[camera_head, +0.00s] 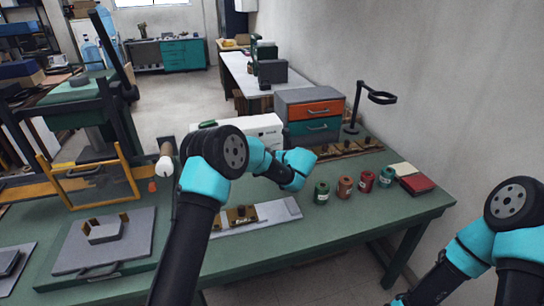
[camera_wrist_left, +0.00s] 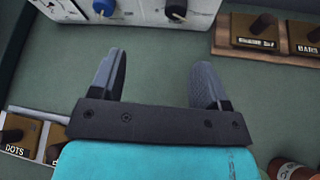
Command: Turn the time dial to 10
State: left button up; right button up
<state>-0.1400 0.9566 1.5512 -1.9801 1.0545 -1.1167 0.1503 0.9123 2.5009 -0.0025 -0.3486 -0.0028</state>
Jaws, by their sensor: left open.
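A white machine (camera_head: 262,130) stands on the green table, partly hidden behind my left arm. In the left wrist view its front panel (camera_wrist_left: 137,10) is at the top, with a blue knob (camera_wrist_left: 104,7) and a black knob (camera_wrist_left: 176,10). No readable label or number shows on these knobs, so I cannot tell which is the time dial or its setting. My left gripper (camera_wrist_left: 158,75) is open and empty, its fingers apart over bare table in front of the panel and short of the knobs. My right arm is at the lower right in the head view; its gripper is out of frame.
A drawer box (camera_head: 310,117), a black lamp (camera_head: 372,95), several small cans (camera_head: 345,187) and a red book (camera_head: 417,184) stand to the right.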

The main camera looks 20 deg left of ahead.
pick_arm(q)
jog(key=d+f+m+t, duration=0.1)
jog(key=d+f, duration=0.1)
jog(key=shift+d+f, duration=0.3)
jog(key=shift+f, duration=0.05)
jog(key=shift+w, duration=0.15)
jog(key=x, duration=1.7)
jog(key=shift+a, duration=0.2)
jog(key=shift+c, duration=0.3)
jog(key=c, duration=0.9)
jog(key=shift+o, duration=0.2)
